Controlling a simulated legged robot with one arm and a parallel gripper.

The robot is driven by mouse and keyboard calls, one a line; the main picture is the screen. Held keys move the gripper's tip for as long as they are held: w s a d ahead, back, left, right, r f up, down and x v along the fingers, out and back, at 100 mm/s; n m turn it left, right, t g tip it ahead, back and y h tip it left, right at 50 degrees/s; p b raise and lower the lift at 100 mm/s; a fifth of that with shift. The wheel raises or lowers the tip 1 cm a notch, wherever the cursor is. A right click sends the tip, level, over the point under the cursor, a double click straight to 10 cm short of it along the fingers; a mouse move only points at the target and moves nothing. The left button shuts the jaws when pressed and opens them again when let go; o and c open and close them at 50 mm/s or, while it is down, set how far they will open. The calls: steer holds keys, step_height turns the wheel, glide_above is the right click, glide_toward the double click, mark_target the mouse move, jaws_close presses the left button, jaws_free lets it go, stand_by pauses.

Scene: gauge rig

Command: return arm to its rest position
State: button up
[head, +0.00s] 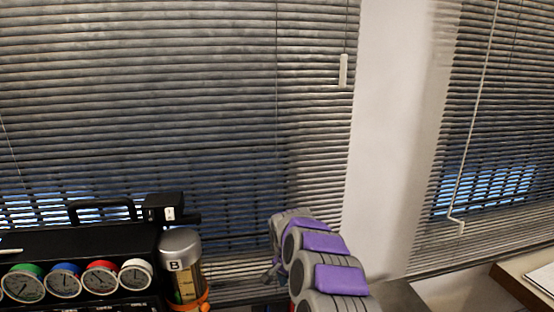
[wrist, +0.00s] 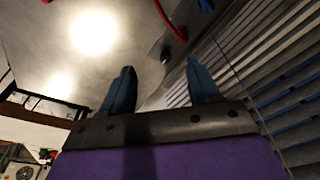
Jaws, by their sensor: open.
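My arm, grey with purple covers, rises at the bottom centre of the head view in front of the blinds. My gripper's fingers do not show clearly in the head view. In the wrist view my gripper (wrist: 160,88) is open, its two dark fingers wide apart with nothing between them. It points up toward the ceiling and the blinds. The gauge rig (head: 75,245) is a black case at the lower left of the head view, left of my arm. It carries several round gauges with coloured tops.
A grey canister (head: 181,252) marked B, with an orange part at its base, stands at the rig's right end, close to my arm. Blinds (head: 180,120) fill the background. A table (head: 520,285) edges in at lower right. A red cable (wrist: 168,18) hangs overhead in the wrist view.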

steer(key=s+d+r+n+g+y+b, duration=0.1)
steer(key=s+d+r+n+b, duration=0.3)
steer(key=s, duration=0.9)
steer(key=s+r+n+g+p, duration=0.15)
steer(key=s+r, duration=0.45)
steer(key=s, duration=0.6)
steer(key=s+d+f+n+b, duration=0.1)
steer(key=s+d, duration=0.1)
steer(key=s, duration=1)
steer(key=s+d+f+n+b, duration=0.1)
steer(key=s+d+f+b, duration=0.1)
steer(key=s, duration=1.1)
steer(key=shift+d+f+g, duration=0.25)
steer(key=shift+d+g, duration=0.2)
steer(key=shift+d, duration=0.25)
